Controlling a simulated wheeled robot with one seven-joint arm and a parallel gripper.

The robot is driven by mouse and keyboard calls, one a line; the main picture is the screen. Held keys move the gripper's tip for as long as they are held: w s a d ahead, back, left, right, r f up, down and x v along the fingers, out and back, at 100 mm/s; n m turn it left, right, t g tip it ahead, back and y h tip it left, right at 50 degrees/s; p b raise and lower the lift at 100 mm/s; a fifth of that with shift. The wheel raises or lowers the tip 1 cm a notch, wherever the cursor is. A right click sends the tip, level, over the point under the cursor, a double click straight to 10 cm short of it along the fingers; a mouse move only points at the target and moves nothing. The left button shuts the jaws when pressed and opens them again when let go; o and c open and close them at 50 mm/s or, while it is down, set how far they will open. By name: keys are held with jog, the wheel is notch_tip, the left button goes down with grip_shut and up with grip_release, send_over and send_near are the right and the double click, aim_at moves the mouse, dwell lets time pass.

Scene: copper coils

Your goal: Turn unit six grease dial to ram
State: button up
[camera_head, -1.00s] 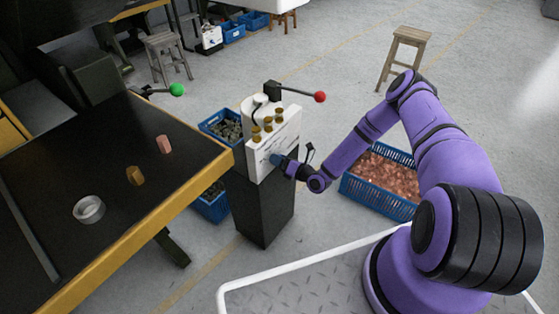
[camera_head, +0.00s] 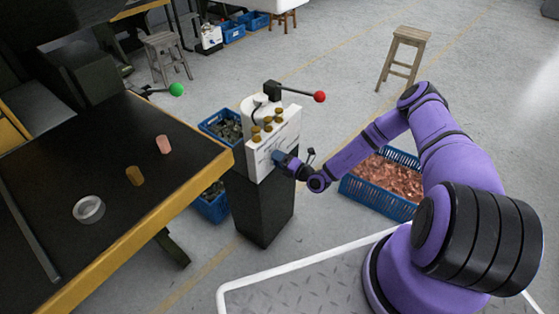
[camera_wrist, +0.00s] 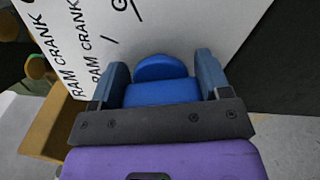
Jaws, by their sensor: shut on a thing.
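The grease unit is a white box (camera_head: 263,152) on a black pedestal (camera_head: 262,212), with brass caps and a red-knobbed lever on top. In the wrist view its white panel (camera_wrist: 215,25) has the lettering RAM and CRANK, printed twice, at the left. A blue dial (camera_wrist: 160,68) on that panel sits between the two fingers of my gripper (camera_wrist: 162,78). The fingers are shut on the dial from both sides. In the head view my gripper (camera_head: 281,160) is against the panel and hides the dial. The dial's pointer and the unit number cannot be made out.
A black workbench (camera_head: 110,170) with a yellow edge stands at left, holding a ring and two small blocks. Blue crates (camera_head: 375,200) stand near the pedestal, one with copper pieces. A wooden stool (camera_head: 405,55) stands behind, with clear floor around.

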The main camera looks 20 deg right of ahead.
jog(key=o, duration=0.9)
jog(key=shift+s+d, duration=0.1)
jog(key=v, duration=1)
jog(key=shift+s+d, duration=0.2)
jog(key=shift+s, duration=0.05)
